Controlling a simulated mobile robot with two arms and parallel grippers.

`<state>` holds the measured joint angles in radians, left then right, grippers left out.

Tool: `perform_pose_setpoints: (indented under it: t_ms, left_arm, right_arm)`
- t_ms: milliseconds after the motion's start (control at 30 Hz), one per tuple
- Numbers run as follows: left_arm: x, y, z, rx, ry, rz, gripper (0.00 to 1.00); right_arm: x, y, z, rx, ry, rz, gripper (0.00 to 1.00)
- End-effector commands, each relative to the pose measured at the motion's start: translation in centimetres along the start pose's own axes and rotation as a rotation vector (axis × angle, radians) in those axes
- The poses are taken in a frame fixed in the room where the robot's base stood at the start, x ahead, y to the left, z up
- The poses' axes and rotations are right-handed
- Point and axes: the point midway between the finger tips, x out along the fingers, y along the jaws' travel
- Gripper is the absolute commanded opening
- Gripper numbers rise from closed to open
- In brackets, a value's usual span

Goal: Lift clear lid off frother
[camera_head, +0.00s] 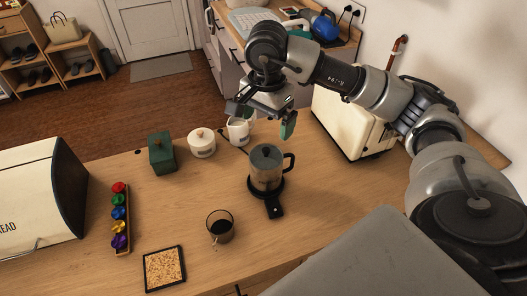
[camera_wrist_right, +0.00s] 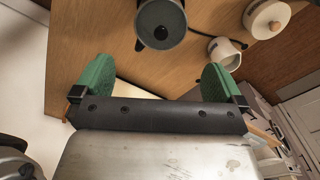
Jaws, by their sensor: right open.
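The lid also shows from above in the right wrist view (camera_wrist_right: 161,22), at the top edge. My right gripper (camera_head: 263,118) is open and empty, with green finger pads, above and behind the frother. In the right wrist view the gap between its fingers (camera_wrist_right: 155,85) holds nothing. My left gripper is out of view.
A cream toaster (camera_head: 345,125) stands right of the frother. A white mug (camera_head: 240,132), white lidded jar (camera_head: 201,144) and green box (camera_head: 161,153) stand behind left. A glass of dark liquid (camera_head: 220,228) is front left. The bread box (camera_head: 35,195) stands far left.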

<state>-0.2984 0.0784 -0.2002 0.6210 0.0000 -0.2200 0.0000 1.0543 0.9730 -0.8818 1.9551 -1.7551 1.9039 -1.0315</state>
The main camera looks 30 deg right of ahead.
Motion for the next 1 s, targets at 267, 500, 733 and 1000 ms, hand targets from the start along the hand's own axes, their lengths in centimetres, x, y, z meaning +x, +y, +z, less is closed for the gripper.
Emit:
perform_pose_setpoints:
  t_ms: [267,500,733,1000]
  left_arm:
    - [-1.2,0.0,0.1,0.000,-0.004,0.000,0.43]
    - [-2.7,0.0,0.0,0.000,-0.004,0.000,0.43]
    - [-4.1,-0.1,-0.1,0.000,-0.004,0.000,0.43]
    - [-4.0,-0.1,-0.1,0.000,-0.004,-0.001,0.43]
  right_arm:
    - [4.1,0.1,0.1,-0.001,-0.004,0.005,1.00]
    - [6.0,0.0,0.1,-0.002,-0.005,0.007,1.00]
    - [9.3,-0.2,0.0,-0.002,-0.006,0.002,1.00]
    - [10.0,-0.2,0.0,-0.002,-0.005,0.001,1.00]
